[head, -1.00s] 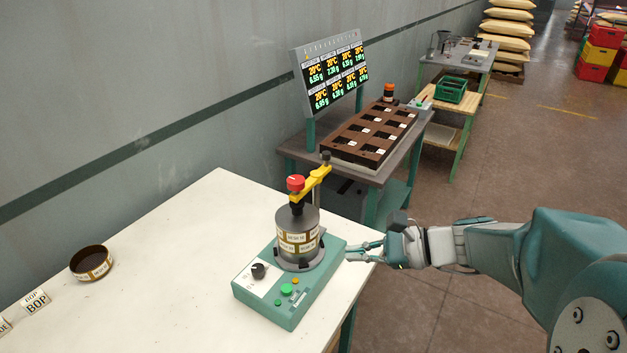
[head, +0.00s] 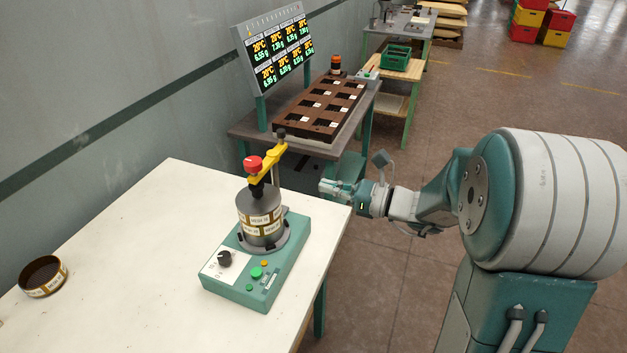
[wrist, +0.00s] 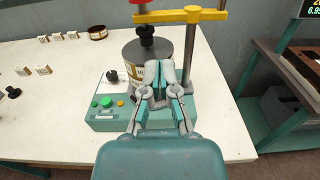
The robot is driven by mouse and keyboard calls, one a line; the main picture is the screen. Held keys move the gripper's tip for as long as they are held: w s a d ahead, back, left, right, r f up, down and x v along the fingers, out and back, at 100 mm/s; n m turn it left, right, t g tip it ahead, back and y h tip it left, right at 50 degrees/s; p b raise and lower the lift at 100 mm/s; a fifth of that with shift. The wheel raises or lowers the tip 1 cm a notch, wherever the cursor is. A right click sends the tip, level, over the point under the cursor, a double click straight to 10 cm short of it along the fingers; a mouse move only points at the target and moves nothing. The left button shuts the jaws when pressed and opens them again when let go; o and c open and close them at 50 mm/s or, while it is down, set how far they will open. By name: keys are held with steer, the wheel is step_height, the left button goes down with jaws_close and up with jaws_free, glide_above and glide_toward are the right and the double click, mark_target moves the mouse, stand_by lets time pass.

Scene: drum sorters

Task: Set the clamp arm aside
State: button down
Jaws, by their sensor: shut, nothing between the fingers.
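The yellow clamp arm (head: 266,165) reaches from a post over the top of a grey drum stack (head: 261,212). It has a red knob (head: 254,163) and a black pad beneath, above the drum. In the wrist view the clamp arm (wrist: 180,16) crosses the top of the picture. The stack stands on a green sorter base (head: 256,270) with a dial and buttons. My gripper (head: 324,187) is shut and empty, to the right of the sorter, apart from the clamp arm. In the wrist view my gripper (wrist: 160,64) is in front of the drum and below the arm.
A round sieve ring (head: 43,276) lies at the left of the white table (head: 150,230). Small label blocks (wrist: 55,38) stand on the table. Behind are a brown compartment tray (head: 320,108) and a display board (head: 275,50).

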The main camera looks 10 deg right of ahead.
mark_target(266, 170)
steer(key=x, duration=1.2)
